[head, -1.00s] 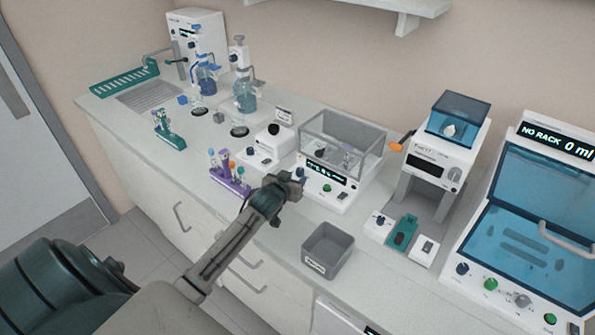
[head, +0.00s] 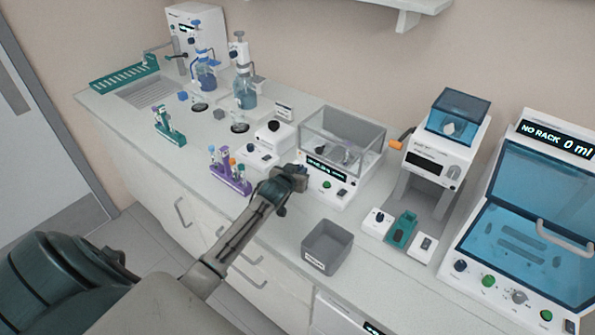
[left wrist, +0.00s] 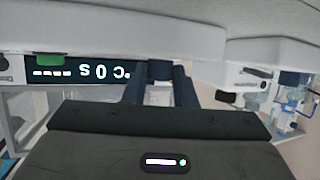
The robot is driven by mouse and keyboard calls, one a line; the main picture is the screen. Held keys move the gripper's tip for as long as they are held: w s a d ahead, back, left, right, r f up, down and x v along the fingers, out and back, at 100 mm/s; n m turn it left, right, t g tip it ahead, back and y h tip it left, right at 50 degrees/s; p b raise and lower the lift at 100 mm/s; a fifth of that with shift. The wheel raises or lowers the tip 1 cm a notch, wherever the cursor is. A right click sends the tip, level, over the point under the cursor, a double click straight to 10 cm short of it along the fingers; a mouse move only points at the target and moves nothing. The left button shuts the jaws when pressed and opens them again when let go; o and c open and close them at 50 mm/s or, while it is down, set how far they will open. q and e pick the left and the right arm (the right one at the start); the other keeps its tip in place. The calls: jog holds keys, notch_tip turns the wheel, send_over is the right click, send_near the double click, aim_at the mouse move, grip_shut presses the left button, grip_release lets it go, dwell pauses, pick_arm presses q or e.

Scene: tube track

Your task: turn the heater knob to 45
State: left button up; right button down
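The heater (head: 338,172) is a white box with a clear-walled top, a dark display (head: 326,170) and a green button (head: 327,184) on its front. My left gripper (head: 300,172) is at the left end of that front and hides the knob in the head view. In the left wrist view, the dark heater knob (left wrist: 160,70) sits between the two dark fingers of my left gripper (left wrist: 161,80), which look shut on it. The display (left wrist: 83,70) shows upside down beside them; its number is hard to read. My right gripper is not in view.
A grey bin (head: 327,247) stands right of my left arm near the counter's front edge. A purple tube rack (head: 230,180) is left of it. A small white device (head: 268,143) stands left of the heater, and a press-like machine (head: 440,150) stands to its right.

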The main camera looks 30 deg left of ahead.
pick_arm(q)
jog(key=shift+a+m+h, duration=0.15)
jog(key=shift+m+h, duration=0.25)
jog(key=shift+h, duration=0.1)
jog(key=shift+a+f+m+h+b, duration=0.1)
jog(key=shift+f+m+h+b, duration=0.05)
jog(key=shift+m+h+b, duration=0.3)
jog(key=m+h+b, duration=0.2)
jog(key=b, duration=0.3)
jog(key=m+h+b, duration=0.2)
jog(key=b, duration=0.3)
jog(key=shift+a+f+h+b, duration=0.15)
jog(key=shift+a+h+b, duration=0.1)
jog(key=shift+a+b, duration=0.1)
jog(key=shift+h+b, duration=0.3)
jog(key=shift+b, duration=0.35)
jog(key=shift+r+m+b, duration=0.25)
jog(key=shift+r+b, duration=0.05)
jog(key=shift+b, duration=0.1)
